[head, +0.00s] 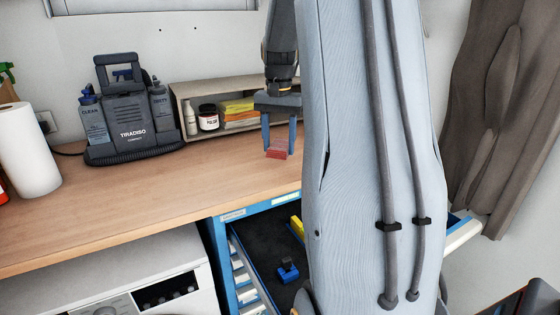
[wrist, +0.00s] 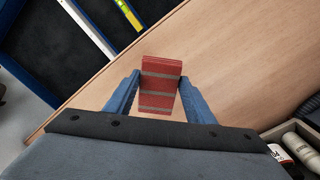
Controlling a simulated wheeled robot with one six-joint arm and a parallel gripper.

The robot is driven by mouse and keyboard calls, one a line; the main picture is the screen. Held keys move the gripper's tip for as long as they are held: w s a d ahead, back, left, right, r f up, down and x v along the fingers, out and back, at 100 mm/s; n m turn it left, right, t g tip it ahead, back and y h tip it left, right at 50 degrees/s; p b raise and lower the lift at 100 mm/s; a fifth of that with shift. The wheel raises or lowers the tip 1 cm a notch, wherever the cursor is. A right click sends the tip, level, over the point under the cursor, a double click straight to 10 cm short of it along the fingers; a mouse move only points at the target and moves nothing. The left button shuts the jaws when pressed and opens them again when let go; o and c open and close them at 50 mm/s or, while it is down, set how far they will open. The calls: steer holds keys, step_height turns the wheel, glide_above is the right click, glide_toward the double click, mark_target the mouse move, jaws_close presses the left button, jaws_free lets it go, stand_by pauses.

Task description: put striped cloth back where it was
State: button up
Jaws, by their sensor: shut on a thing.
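The striped cloth (head: 277,154) is a small folded red piece, and in the wrist view its grey stripes (wrist: 160,84) show. My gripper (head: 278,146) is shut on it, with one blue finger on each side. In the head view the cloth hangs at the fingertips over the wooden worktop (head: 130,205), in front of the open-fronted shelf box (head: 180,98). Whether it touches the worktop is hard to tell. In the wrist view the worktop lies behind the cloth.
The shelf box holds a bottle, a dark jar (head: 208,117) and folded yellow and green cloths (head: 238,110). A grey cleaning machine (head: 130,120) and a paper roll (head: 28,150) stand left. An open drawer (head: 262,245) below holds blue and yellow items. The worktop's middle is clear.

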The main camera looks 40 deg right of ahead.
mark_target(279, 172)
steer(key=shift+f+p, duration=0.85)
steer(key=shift+f, duration=2.1)
steer(key=shift+f, duration=0.15)
steer(key=o, duration=1)
step_height(279, 172, up, 12)
steer(key=b, duration=0.4)
steer(key=shift+r, duration=0.2)
